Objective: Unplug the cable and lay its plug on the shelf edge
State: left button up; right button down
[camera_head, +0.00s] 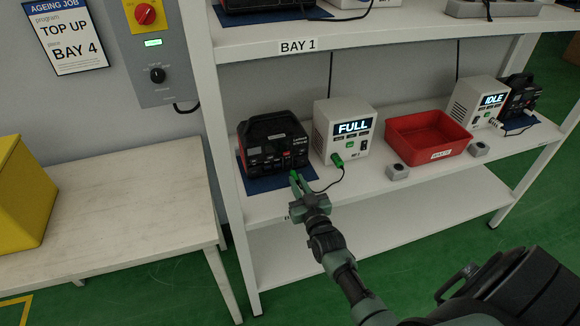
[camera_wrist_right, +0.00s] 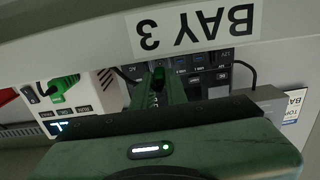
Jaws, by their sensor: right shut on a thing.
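A black power station (camera_head: 272,145) with red trim stands on a blue mat on the middle shelf. My right gripper (camera_head: 297,178) is at its lower front and is shut on the cable's green plug (camera_wrist_right: 157,76). The fingers hide much of the plug, so I cannot tell whether it is still seated in the socket panel (camera_wrist_right: 195,75). The thin black cable (camera_head: 330,186) curves from there to a green plug (camera_head: 338,160) at the front of the white charger (camera_head: 343,133) reading FULL. The shelf edge (camera_head: 330,205) runs in front, labelled BAY 3 (camera_wrist_right: 195,30). My left gripper is not in view.
A red bin (camera_head: 428,140) and two small grey blocks (camera_head: 398,171) stand right of the charger. Farther right are an IDLE charger (camera_head: 478,102) and another black station (camera_head: 520,96). A shelf post (camera_head: 215,130) stands left. Bare shelf lies along the front edge.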

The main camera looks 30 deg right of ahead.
jog(key=shift+s, duration=0.1)
jog(key=shift+p+v, duration=1.35)
jog(key=shift+v, duration=1)
jog(key=shift+f+b, duration=1.4)
jog(key=shift+f, duration=0.35)
jog(key=c, duration=1.3)
grip_release()
jog(key=shift+c, duration=0.2)
